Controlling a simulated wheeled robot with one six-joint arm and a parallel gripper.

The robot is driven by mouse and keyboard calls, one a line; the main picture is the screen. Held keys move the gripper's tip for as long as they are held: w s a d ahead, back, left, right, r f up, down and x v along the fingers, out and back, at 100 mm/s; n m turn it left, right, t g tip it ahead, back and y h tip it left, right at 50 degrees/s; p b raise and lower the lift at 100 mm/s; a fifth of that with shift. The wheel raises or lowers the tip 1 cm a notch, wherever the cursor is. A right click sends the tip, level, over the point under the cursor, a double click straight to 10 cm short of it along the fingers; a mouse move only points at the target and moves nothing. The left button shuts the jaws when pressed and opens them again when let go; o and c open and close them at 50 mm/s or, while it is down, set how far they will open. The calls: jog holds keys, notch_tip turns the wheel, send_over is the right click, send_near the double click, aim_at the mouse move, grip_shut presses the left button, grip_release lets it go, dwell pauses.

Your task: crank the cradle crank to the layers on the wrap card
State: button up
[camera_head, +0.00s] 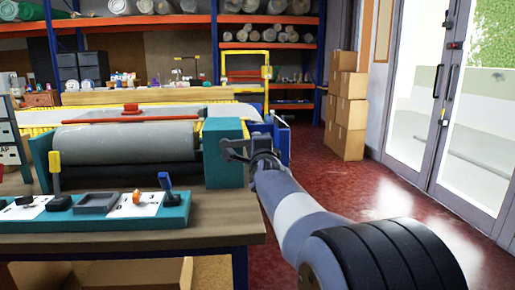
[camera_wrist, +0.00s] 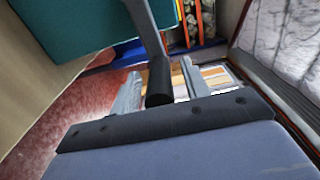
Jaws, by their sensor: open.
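The cradle is a teal frame (camera_head: 224,170) holding a grey roll (camera_head: 125,144) on the bench. The cradle crank (camera_head: 235,145) sticks out from its right end. In the wrist view, a grey crank arm (camera_wrist: 144,22) ends in a black grip (camera_wrist: 159,82). My gripper (camera_head: 256,156) is at the crank; in the wrist view (camera_wrist: 160,72) its fingers stand apart, one on each side of the black grip, with gaps visible. A board at the left edge (camera_head: 8,152) with the letters "AP" may be the wrap card; it is cut off and its layers cannot be read.
The bench top (camera_head: 215,222) carries a panel with a yellow-handled lever (camera_head: 55,172), a blue-handled lever (camera_head: 167,188) and a grey tray (camera_head: 97,203). Cardboard boxes (camera_head: 345,105) stand behind at right. Red floor (camera_head: 390,188) is open toward the glass doors (camera_head: 445,120).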

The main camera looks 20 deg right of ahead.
jog(key=p+v, duration=0.1)
jog(key=v, duration=0.9)
jog(key=shift+s, duration=0.4)
jog(key=shift+a, duration=0.15)
dwell(1.2)
